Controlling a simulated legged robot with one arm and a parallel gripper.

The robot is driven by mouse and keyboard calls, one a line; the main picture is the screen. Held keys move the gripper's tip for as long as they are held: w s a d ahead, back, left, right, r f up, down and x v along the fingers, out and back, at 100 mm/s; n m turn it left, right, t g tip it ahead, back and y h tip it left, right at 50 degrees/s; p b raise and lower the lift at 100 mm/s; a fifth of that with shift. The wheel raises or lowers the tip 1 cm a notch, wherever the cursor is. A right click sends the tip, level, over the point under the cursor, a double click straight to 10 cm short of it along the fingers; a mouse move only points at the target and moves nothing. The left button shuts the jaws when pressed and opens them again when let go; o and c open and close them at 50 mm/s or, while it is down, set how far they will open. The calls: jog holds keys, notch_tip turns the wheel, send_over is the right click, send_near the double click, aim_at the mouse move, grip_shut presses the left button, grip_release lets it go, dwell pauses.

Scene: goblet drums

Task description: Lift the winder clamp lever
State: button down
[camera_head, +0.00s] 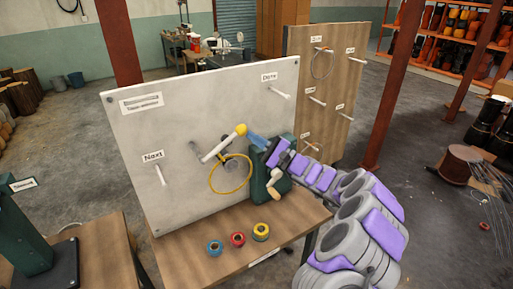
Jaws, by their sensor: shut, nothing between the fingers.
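The green winder (257,180) stands on the wooden bench against the pale board, with a tan crank handle (275,187) on its front. A pale bar with a yellow knob (240,130) slants up to the right beside it; it looks like the clamp lever, but I cannot tell how it joins the winder. My gripper (253,138) reaches in from the right, just right of the yellow knob, with its bluish fingers shut and empty. I cannot tell whether they touch the knob. My purple and grey arm hides part of the winder's right side.
A yellow ring (230,174) hangs by the board (150,135), left of the winder. Blue (215,248), red (237,239) and yellow (261,231) spools sit at the bench's front. White pegs stick out from the board. A red post (398,80) stands behind my arm.

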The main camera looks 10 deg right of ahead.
jog(key=s+a+r+n+g+h, duration=0.1)
jog(key=a+r+n+g, duration=0.3)
jog(key=r, duration=0.4)
jog(key=shift+s+a+n+h, duration=0.3)
jog(key=shift+a+n+h, duration=0.15)
jog(key=shift+n, duration=0.95)
jog(key=shift+a+r, duration=0.1)
